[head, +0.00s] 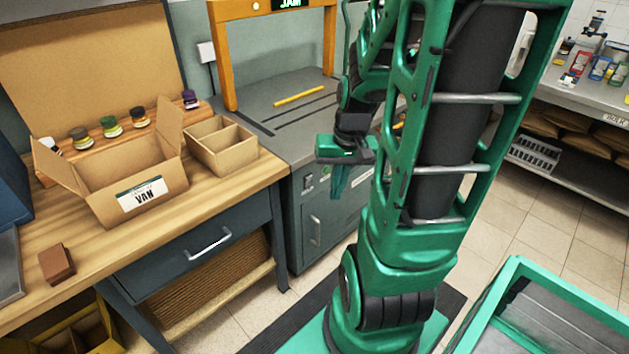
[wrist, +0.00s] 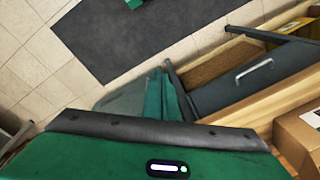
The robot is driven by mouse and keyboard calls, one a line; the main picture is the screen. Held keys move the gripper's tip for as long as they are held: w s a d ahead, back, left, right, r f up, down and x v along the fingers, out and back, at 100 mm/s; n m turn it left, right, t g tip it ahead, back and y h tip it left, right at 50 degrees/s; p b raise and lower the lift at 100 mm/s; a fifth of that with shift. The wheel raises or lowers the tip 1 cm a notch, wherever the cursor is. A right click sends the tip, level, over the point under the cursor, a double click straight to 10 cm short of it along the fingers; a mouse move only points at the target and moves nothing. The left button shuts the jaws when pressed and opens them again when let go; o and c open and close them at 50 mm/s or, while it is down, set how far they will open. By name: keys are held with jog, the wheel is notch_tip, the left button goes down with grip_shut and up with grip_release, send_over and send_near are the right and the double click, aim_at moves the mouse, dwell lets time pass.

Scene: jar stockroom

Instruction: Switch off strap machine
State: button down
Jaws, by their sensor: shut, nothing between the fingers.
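The strap machine is a grey cabinet (head: 330,222) with an orange arch (head: 222,60) over its grey top (head: 270,97). A green-lit sign on the arch reads "JAM". A small control (head: 308,183) sits on the cabinet's upper front, with another small part beside it; its setting is too small to tell. My gripper (head: 337,194) is shut and empty, pointing down in front of the cabinet, to the right of that control. It hides part of the front.
A wooden bench (head: 235,187) on the left holds the open "VAN" carton (head: 128,206), a divided box (head: 228,160) and several jars. A yellow strip (head: 299,96) lies on the machine top. A green-edged cart (head: 487,300) stands at front right. Tiled floor is clear behind my arm.

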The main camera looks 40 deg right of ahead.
jog(key=w+d+f+m+t, duration=0.9)
jog(key=w+d+f+m, duration=0.1)
jog(key=d+f, duration=0.3)
jog(key=shift+d, duration=0.7)
send_near(310, 180)
jog(key=f+x, duration=0.1)
jog(key=x, duration=0.3)
jog(key=shift+w+a+r, duration=0.1)
jog(key=shift+w+a, duration=0.15)
jog(key=shift+w, duration=0.4)
